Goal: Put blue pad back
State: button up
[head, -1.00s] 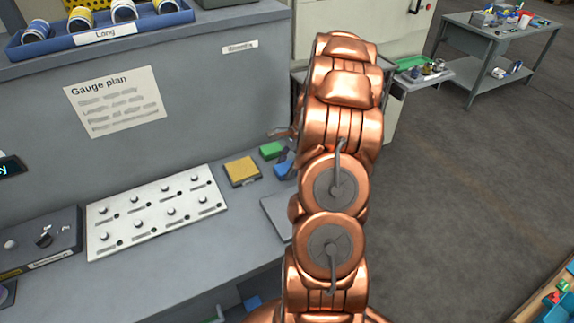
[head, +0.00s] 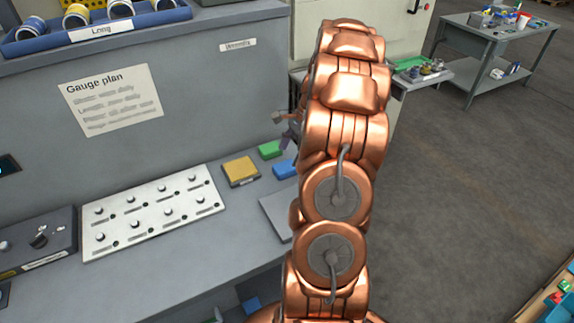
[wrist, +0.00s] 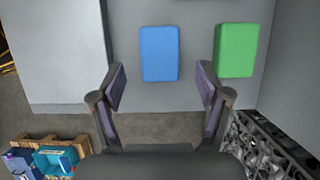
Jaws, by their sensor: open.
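The blue pad (head: 284,169) lies flat on the grey bench, close to my arm; in the wrist view it (wrist: 160,53) lies beyond and between my fingertips. My gripper (wrist: 161,84) is open and empty, one finger on either side of the pad's near end in the picture, with no clear contact. In the head view my gripper (head: 290,128) shows only in part behind my copper arm, above the bench. The green pad (head: 270,149) lies just behind the blue one; in the wrist view it (wrist: 236,50) is to the right.
A yellow pad (head: 240,169) sits left of the blue pad. A white panel with several knobs (head: 150,212) lies further left. A flat grey plate (head: 277,214) lies nearer the bench's front edge. In the wrist view a dark mesh container (wrist: 262,140) is at lower right.

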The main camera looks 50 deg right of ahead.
jog(key=b+v, duration=0.1)
jog(key=v, duration=0.6)
jog(key=shift+b, duration=0.35)
jog(key=s+a+r+n+g+h, duration=0.15)
jog(key=a+n, duration=0.35)
jog(key=a, duration=0.8)
jog(key=s+a+r+n+g, duration=0.1)
jog(key=s+a+r+n, duration=0.15)
jog(key=a+n, duration=0.7)
jog(key=s+a+f+n+h, duration=0.2)
jog(key=s+a+n, duration=0.5)
jog(key=s+a, duration=0.7)
jog(key=s+f, duration=0.1)
jog(key=s, duration=0.3)
jog(key=shift+a+g+h, duration=0.2)
jog(key=shift+g+h, duration=0.15)
jog(key=shift+s, duration=0.15)
